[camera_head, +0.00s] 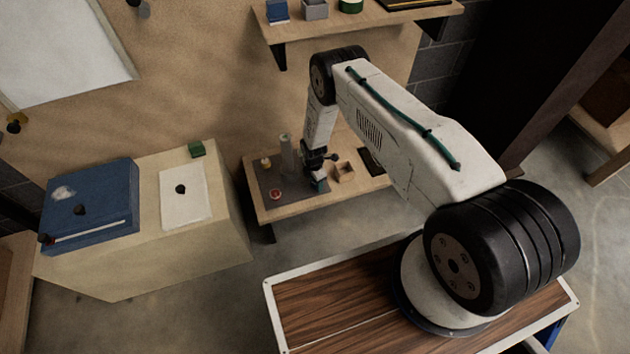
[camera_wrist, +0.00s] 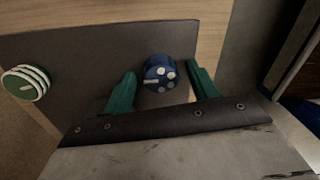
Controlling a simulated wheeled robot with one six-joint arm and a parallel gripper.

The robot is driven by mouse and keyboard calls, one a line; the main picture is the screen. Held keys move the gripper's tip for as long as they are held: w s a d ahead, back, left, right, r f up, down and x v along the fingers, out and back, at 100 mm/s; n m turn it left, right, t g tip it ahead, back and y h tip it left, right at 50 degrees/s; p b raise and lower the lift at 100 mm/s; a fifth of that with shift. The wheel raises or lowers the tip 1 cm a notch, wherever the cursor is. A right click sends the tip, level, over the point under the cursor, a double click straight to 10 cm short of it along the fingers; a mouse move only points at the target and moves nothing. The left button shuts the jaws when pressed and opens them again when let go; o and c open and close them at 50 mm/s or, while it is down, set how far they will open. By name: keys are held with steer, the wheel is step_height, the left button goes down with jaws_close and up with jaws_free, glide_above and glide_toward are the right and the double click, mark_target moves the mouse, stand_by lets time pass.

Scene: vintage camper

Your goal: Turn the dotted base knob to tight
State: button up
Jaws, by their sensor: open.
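The dotted base knob (camera_wrist: 160,71) is blue with several white dots and a short white line on its face. The line points to the left in the wrist view. The knob sits on a dark grey panel (camera_wrist: 85,60). My gripper (camera_wrist: 163,75) has green fingers, which stand open on either side of the knob. Gaps show between the fingers and the knob, and I cannot tell any contact. In the head view my gripper (camera_head: 318,181) is low over the small wooden bench, and the dotted knob cannot be made out there.
A green knob with white rings (camera_wrist: 25,83) is at the left of the wrist view. In the head view, a grey cylinder (camera_head: 286,153), a red round item (camera_head: 275,194) and a small wooden box (camera_head: 344,171) are near my gripper. A shelf (camera_head: 350,28) hangs above.

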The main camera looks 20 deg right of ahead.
steer(key=c, duration=1)
